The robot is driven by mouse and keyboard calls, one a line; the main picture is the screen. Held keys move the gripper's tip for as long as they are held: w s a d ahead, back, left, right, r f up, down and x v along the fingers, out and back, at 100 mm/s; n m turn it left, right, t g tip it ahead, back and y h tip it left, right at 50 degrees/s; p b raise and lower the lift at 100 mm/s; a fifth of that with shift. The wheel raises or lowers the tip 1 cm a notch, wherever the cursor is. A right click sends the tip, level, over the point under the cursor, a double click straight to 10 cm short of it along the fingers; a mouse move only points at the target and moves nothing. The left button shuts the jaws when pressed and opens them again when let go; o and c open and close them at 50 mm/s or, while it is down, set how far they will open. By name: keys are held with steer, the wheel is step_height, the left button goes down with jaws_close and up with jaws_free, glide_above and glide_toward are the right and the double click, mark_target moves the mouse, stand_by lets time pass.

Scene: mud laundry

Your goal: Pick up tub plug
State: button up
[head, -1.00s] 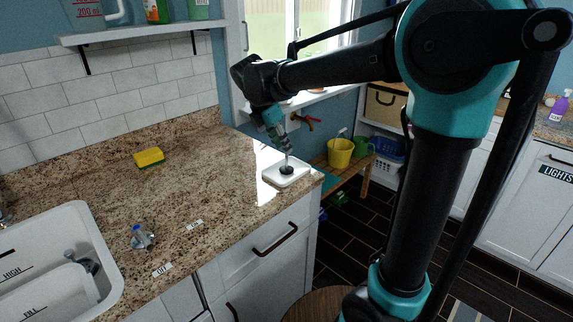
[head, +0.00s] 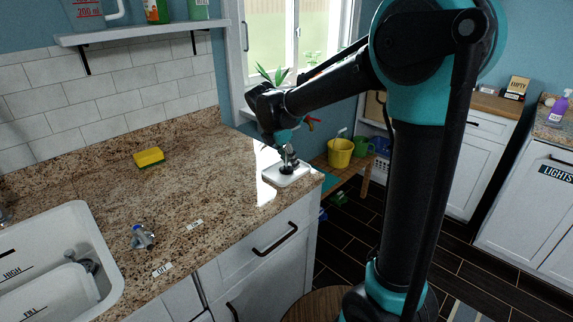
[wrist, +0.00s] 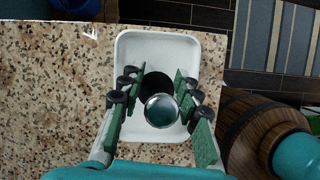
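The tub plug (wrist: 161,112) has a shiny silver ball knob above a dark round base. It stands in a shallow white dish (wrist: 134,45) near the counter's right end. The dish also shows in the head view (head: 295,178). My gripper (wrist: 158,84) is open and points down over the dish, with one green-padded finger on each side of the knob. Gaps show between the knob and both fingers in the wrist view. In the head view my gripper (head: 287,160) covers most of the plug.
The speckled counter (head: 210,190) is mostly clear left of the dish. A yellow sponge (head: 149,157), a small blue-topped metal item (head: 141,237) and a white sink (head: 85,228) are farther left. The counter edge is close by the dish. A barrel (wrist: 250,130) stands below in the wrist view.

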jaws_close()
stand_by(0.3)
